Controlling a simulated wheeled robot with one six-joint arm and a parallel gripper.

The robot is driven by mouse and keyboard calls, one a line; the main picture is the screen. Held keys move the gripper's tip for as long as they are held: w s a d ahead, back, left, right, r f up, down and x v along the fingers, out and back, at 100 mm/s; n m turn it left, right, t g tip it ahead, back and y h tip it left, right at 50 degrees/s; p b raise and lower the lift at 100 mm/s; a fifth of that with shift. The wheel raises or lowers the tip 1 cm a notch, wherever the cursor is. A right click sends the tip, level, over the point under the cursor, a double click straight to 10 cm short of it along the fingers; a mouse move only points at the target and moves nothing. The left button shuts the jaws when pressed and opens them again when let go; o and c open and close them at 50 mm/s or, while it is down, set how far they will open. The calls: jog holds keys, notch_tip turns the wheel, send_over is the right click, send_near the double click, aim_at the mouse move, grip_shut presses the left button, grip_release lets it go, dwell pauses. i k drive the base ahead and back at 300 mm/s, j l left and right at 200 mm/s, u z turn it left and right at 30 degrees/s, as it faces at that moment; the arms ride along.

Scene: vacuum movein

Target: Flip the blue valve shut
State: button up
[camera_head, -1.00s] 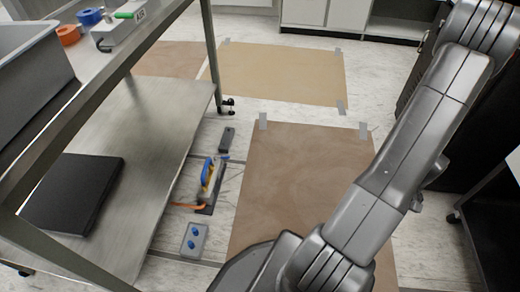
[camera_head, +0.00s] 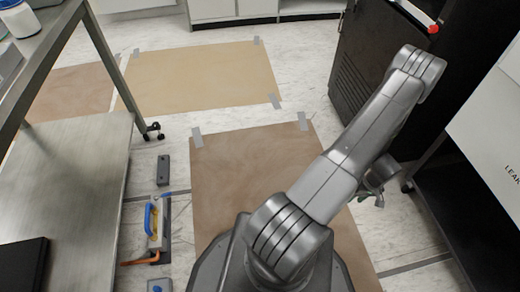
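I cannot pick out a blue valve for certain. A blue-handled item (camera_head: 152,217) with a grey body lies on the floor left of my base, and I cannot tell whether it is a tool or a valve. A blue part also shows on a small grey box (camera_head: 159,285) at the bottom edge, cut off by the frame. My gripper (camera_head: 378,188) seems to be partly hidden behind my arm, over the floor to the right. Its fingers are too small and covered to tell open from shut. It is well away from the blue-handled item.
A metal table with a lower shelf (camera_head: 80,165) stands at left. Brown (camera_head: 235,165) and tan (camera_head: 200,75) sheets are taped to the floor. A dark cabinet (camera_head: 365,60) stands at the back right, with a red-ended part (camera_head: 433,29) on top. A dark small block (camera_head: 163,170) lies on the floor.

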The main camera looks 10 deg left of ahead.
aim_at(155, 197)
jog(key=i+j+u, duration=0.2)
jog(key=i+u, duration=0.6)
jog(key=u, duration=2.8)
